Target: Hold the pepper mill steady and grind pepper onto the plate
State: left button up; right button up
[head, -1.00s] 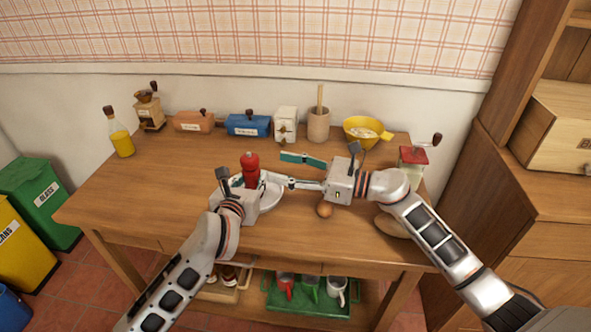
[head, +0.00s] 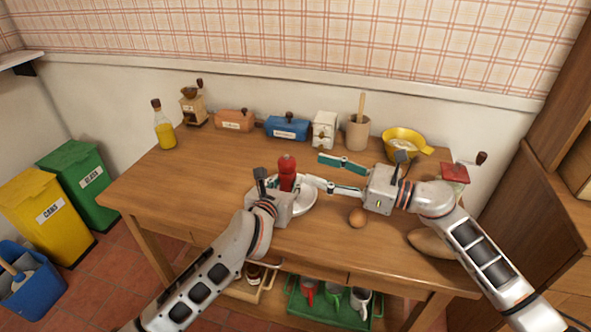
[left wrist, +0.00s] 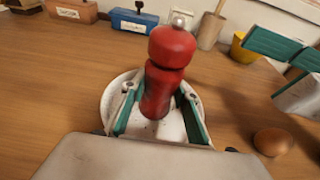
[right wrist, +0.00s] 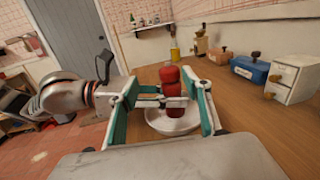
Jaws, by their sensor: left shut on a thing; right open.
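The red pepper mill (head: 287,168) stands upright above the white plate (head: 306,207). In the left wrist view the mill (left wrist: 171,62) sits between the fingers of my left gripper (left wrist: 160,112), which is shut on its lower body. The plate (left wrist: 112,103) is partly hidden behind the mill and fingers; small dark specks show on it. My right gripper (head: 337,178) is open and empty, to the right of the mill, with its fingers pointing left. In the right wrist view the mill (right wrist: 170,76) and plate (right wrist: 152,121) appear between its open fingers, beyond the tips.
An egg (head: 357,217) and a bread loaf (head: 432,243) lie near my right arm. A yellow bowl (head: 405,142), a pestle pot (head: 358,131), coloured boxes (head: 287,127) and an oil bottle (head: 164,128) line the back. The table's left part is clear.

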jog(key=s+a+r+n+g+y, duration=0.1)
jog(key=s+a+r+n+g, duration=0.25)
jog(key=a+r, duration=0.65)
jog(key=m+t+h, duration=0.3)
jog(key=m+h, duration=0.2)
jog(key=h, duration=0.1)
send_near(292, 161)
jog(key=shift+g, duration=0.25)
jog(key=x, duration=1.1)
jog(key=shift+w+a, duration=0.2)
jog(key=shift+w, duration=0.05)
jog(key=c, duration=1.2)
